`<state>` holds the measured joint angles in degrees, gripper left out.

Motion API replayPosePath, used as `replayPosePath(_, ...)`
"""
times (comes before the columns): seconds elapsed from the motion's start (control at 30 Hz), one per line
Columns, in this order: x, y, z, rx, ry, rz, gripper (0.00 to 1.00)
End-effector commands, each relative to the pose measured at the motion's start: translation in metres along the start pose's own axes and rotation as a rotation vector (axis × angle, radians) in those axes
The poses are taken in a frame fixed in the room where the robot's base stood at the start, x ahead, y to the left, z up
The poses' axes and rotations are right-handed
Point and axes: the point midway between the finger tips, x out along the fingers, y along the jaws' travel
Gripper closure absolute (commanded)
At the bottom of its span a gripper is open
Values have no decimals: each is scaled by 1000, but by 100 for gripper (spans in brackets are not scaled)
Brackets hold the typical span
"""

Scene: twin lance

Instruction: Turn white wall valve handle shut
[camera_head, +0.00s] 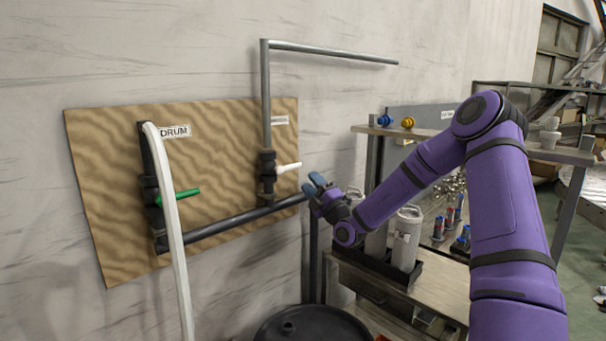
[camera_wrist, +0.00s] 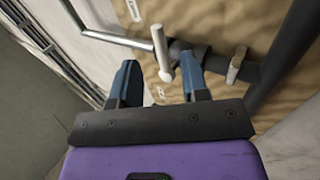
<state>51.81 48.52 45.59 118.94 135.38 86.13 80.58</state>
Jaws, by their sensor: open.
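The white valve handle (camera_head: 288,167) sticks out to the right, tilted slightly up, from a dark valve body (camera_head: 266,172) on a grey pipe against the wall. My gripper (camera_head: 314,185) is just right of and slightly below the handle's tip, with a small gap in the head view. In the wrist view my gripper (camera_wrist: 159,68) has its two blue fingers spread apart. The white handle (camera_wrist: 161,52) shows between them in that picture, its free end toward me. I see no finger touching it.
A green valve handle (camera_head: 180,196) and a white hose (camera_head: 170,220) are left on the wooden backboard (camera_head: 105,200). A black drum (camera_head: 312,326) stands below. A bench with grey canisters (camera_head: 405,238) is at the right, below my arm. A grey pipe (camera_head: 330,51) runs overhead.

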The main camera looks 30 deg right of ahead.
Motion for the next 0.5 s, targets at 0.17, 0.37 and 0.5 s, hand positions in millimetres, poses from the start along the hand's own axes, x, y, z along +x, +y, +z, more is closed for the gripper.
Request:
replayPosePath(0.17,-24,0,0,1,-1,-1,58)
replayPosePath(0.37,-33,0,0,0,0,2,58)
replayPosePath(0.5,-34,0,0,-1,0,2,58)
